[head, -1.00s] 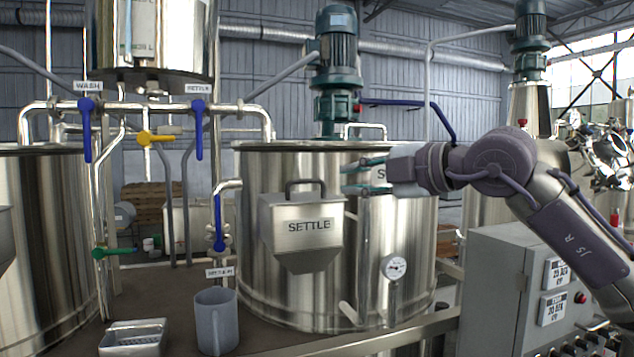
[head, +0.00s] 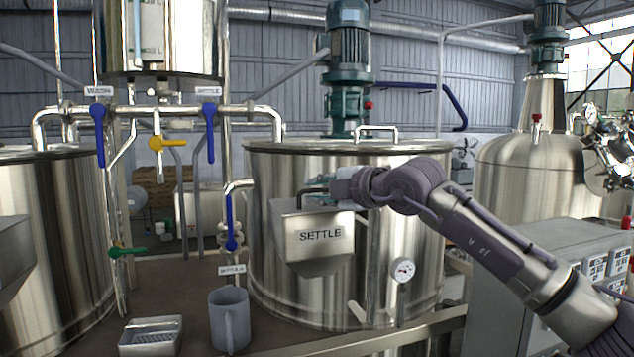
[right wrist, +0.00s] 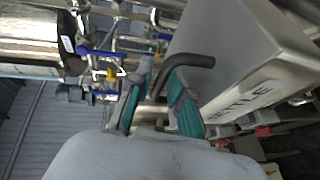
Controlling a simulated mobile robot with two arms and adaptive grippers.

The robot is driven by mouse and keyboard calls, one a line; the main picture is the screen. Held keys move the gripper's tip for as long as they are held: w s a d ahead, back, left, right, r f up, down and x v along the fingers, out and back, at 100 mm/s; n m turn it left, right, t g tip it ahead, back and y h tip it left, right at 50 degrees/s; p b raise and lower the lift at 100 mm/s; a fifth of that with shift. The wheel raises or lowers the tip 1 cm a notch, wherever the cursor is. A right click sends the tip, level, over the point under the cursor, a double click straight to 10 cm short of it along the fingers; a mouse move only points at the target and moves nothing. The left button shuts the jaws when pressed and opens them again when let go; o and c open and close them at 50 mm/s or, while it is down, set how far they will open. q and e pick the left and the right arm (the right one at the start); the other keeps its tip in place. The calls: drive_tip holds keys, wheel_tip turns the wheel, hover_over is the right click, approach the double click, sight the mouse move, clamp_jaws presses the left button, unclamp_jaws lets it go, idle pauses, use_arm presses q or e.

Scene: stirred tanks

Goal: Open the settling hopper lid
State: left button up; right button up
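The settling hopper (head: 315,258) is a steel box marked SETTLE on the front of the middle tank. Its lid (head: 288,207) lies flat and shut on top, with a dark bar handle (head: 300,194) standing up from it. My right gripper (head: 322,191) is at the handle, reaching in from the right. In the right wrist view the handle (right wrist: 193,60) passes between the two teal-padded fingers (right wrist: 160,92), with a gap visible, so the gripper looks open around it. Contact with the handle cannot be told. My left gripper is not in view.
The settling tank (head: 395,230) stands behind the hopper, with a gauge (head: 403,270) at lower right. Blue-handled valves (head: 210,130) and pipes are on the left. A grey jug (head: 229,320) and a metal tray (head: 150,338) stand on the deck. A control cabinet (head: 540,262) is at right.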

drive_tip(key=shift+w+a, duration=0.1)
drive_tip(key=shift+w, duration=0.05)
drive_tip(key=shift+c, duration=0.3)
clamp_jaws()
